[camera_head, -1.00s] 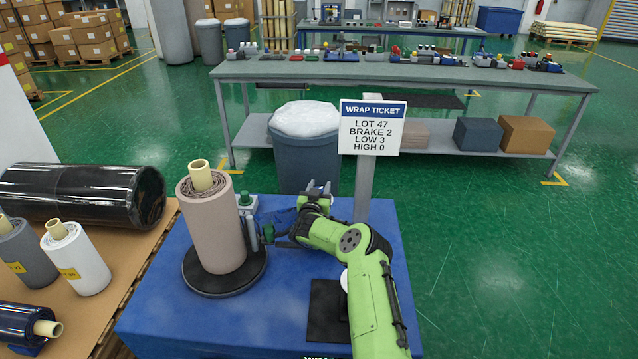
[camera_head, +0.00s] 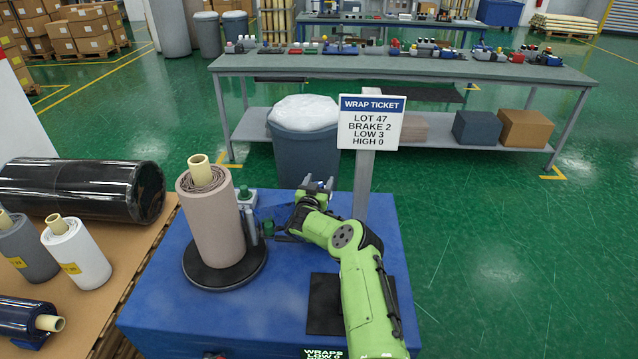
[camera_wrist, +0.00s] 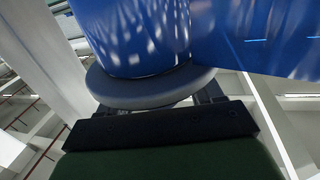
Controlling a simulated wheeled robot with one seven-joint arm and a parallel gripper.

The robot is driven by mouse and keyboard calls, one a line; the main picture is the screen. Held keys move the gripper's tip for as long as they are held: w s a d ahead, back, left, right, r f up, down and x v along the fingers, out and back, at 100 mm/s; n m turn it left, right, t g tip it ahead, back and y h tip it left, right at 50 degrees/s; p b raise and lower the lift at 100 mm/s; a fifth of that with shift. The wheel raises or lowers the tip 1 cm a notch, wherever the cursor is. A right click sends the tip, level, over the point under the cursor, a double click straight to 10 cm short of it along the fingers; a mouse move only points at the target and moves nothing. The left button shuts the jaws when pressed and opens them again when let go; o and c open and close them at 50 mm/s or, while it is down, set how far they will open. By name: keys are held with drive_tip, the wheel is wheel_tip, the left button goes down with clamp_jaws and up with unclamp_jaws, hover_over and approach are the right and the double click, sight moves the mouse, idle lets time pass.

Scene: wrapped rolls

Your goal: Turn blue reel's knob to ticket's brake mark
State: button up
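The wrap ticket (camera_head: 371,122) reads LOT 47, BRAKE 2, LOW 3, HIGH 0. In the wrist view, a blue roll (camera_wrist: 135,35) stands over a grey disc (camera_wrist: 150,88), close in front of the gripper. Parts of two grey fingers show at the disc's sides; whether they touch it is hidden. I cannot make out a brake mark or knob pointer. A green-topped fitting (camera_head: 245,194) stands beside the beige roll.
The beige roll (camera_head: 213,225) stands on a dark turntable (camera_head: 225,278) on the blue table (camera_head: 175,310). A display (camera_head: 323,353) at the front edge is partly cut off. A bin (camera_head: 306,155) and workbench (camera_head: 400,73) stand behind.

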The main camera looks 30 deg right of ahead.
drive_tip(key=p+v, duration=0.6)
drive_tip(key=v, duration=0.9)
drive_tip(key=shift+s+a+p, duration=0.25)
drive_tip(key=shift+a+p, duration=0.05)
